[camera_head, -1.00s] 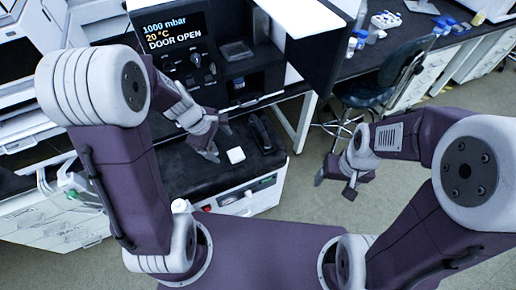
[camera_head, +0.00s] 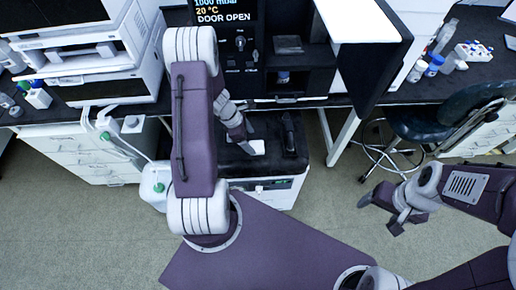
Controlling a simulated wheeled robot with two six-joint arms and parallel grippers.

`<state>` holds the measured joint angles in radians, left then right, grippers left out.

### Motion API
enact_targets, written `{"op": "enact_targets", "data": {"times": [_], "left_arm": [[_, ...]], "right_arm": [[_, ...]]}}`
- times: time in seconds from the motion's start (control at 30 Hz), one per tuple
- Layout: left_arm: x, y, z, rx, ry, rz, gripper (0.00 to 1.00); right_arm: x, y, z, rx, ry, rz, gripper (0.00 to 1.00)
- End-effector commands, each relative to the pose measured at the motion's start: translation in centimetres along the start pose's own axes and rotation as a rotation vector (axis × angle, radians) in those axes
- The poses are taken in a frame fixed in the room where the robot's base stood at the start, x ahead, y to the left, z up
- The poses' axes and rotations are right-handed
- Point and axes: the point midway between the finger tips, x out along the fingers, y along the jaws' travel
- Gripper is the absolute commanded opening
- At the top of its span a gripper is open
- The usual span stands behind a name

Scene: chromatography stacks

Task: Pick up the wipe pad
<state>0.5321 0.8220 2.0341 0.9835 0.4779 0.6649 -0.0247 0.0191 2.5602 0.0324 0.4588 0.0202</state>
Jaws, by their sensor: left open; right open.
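The wipe pad (camera_head: 257,147) is a small white pad. It lies flat on the black top of a low white cabinet, below the machine with the display. My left gripper (camera_head: 248,137) is open just beside the pad, at its upper left. Its near fingertip is close to the pad's left edge; I cannot tell whether they touch. My own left arm hides part of the cabinet top. My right gripper (camera_head: 380,214) is open and empty over the bare floor at the right.
A black upright object (camera_head: 289,133) stands right of the pad on the cabinet top. The machine (camera_head: 243,45) reading DOOR OPEN rises behind. A dark chair (camera_head: 440,115) is at the right.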

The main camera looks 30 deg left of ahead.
Motion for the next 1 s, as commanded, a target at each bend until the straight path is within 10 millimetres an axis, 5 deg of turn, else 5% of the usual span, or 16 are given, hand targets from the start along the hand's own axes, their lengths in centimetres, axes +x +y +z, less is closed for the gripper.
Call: {"op": "enact_targets", "data": {"times": [0.13, 0.4, 0.63, 0.67, 0.87, 1.0], "left_arm": [[0.7, 0.1, 0.0, 0.002, 0.000, 0.001, 0.80], [5.1, 0.3, 0.2, 0.003, 0.001, 0.001, 0.80], [5.2, 0.3, 0.3, 0.002, 0.000, 0.002, 0.80], [5.2, 0.3, 0.3, 0.002, 0.000, 0.002, 0.77], [5.2, 0.3, 0.3, 0.002, 0.000, 0.002, 0.22], [5.2, 0.3, 0.3, 0.002, 0.000, 0.002, 0.16]], "right_arm": [[0.2, 0.0, 0.0, 0.000, 0.000, 0.000, 0.75], [1.2, 0.0, 0.1, 0.000, 0.000, 0.000, 0.75], [1.2, 0.0, 0.1, 0.000, 0.000, 0.000, 0.75], [1.2, 0.0, 0.1, 0.000, 0.000, 0.000, 0.75], [1.2, 0.0, 0.1, 0.000, 0.000, 0.000, 0.75], [1.2, 0.0, 0.1, 0.000, 0.000, 0.000, 0.75]]}}
